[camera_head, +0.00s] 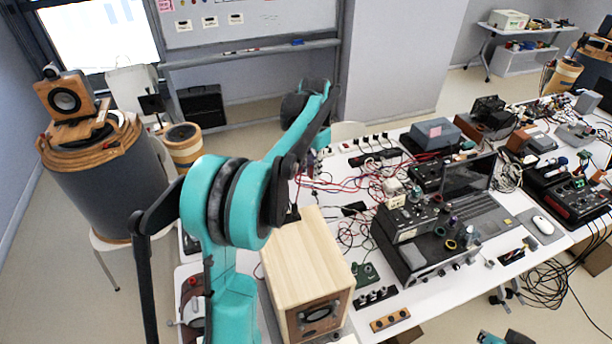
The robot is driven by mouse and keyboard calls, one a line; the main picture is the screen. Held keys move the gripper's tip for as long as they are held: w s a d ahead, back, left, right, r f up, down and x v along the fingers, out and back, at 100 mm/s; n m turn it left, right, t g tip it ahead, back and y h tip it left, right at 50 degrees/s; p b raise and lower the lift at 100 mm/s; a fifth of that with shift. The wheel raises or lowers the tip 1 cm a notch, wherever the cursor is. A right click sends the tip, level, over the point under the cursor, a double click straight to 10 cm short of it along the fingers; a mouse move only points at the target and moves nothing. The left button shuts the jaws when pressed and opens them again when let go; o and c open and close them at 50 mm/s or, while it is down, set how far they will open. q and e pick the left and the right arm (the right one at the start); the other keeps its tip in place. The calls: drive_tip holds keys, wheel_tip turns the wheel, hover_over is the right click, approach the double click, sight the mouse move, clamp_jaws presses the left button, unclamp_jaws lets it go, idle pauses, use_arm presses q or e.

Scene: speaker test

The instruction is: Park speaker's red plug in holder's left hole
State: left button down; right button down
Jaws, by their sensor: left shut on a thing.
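A pale wooden speaker (308,262) stands at the table's near left, its driver facing the front. A small wooden block with dark round holes (390,319), which looks like the holder, lies to the right of the speaker's front. My left arm's teal and black links cross the picture left of the speaker. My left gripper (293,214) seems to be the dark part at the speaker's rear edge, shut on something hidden. Its fingertips are mostly hidden by my arm and the speaker. I cannot make out the red plug.
A black strip (375,297) and a green piece (366,273) lie between the speaker and a grey-topped instrument (425,252). Red and black cables (345,185) tangle behind the speaker. A laptop (480,208) and more devices fill the right. Little table is clear.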

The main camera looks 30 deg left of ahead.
use_arm(q)
drive_tip(key=shift+s+r+p, duration=0.1)
drive_tip(key=shift+r+p, duration=1.3)
drive_tip(key=shift+r, duration=0.65)
drive_tip(key=shift+f, duration=0.1)
drive_tip(key=shift+d, duration=0.1)
